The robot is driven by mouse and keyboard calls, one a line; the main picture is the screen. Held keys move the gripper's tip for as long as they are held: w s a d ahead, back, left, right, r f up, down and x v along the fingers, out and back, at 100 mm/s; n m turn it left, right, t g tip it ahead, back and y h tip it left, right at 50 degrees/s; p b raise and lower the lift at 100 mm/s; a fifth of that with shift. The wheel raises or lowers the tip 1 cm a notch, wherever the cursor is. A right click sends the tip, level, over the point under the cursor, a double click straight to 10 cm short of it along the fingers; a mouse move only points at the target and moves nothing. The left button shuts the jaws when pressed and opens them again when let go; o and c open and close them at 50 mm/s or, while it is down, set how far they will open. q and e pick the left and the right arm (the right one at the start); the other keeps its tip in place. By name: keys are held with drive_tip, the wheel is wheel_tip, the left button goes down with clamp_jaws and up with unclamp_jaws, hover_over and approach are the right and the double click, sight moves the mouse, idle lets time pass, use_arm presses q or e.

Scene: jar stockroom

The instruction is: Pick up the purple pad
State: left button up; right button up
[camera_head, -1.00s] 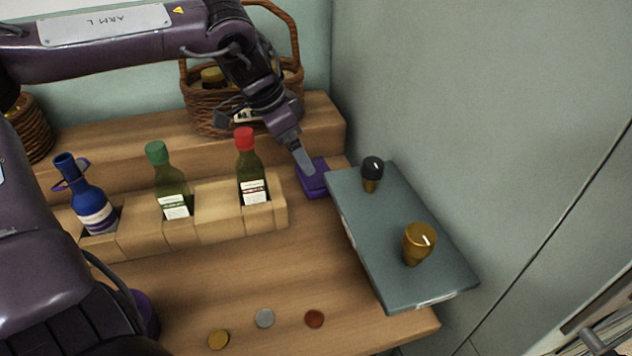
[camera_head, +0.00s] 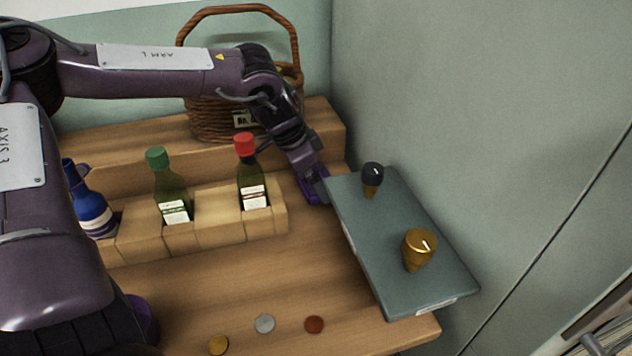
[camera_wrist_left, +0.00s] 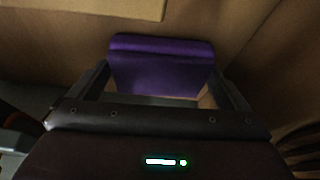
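The purple pad (camera_head: 313,193) lies on the wooden bench between the bottle rack and the grey-blue board, mostly hidden by my left gripper in the head view. My left gripper (camera_head: 319,184) is down at the pad. In the left wrist view the pad (camera_wrist_left: 161,68) sits between the two fingers of my left gripper (camera_wrist_left: 160,82), one on each side, their tips close to its edges. A small gap shows beside the right finger, so the fingers look open around the pad. My right gripper is not in view.
The grey-blue board (camera_head: 380,250) is close on the right, bearing a dark-capped jar (camera_head: 372,177) and an amber jar (camera_head: 418,250). A red-capped bottle (camera_head: 252,180) stands in the rack on the left. A wicker basket (camera_head: 210,118) is behind. Bench front holds several discs.

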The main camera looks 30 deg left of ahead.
use_arm(q)
drive_tip(key=c, duration=0.6)
drive_tip(key=shift+r, duration=0.1)
wheel_tip(320, 180, up, 20)
drive_tip(key=shift+f, duration=0.1)
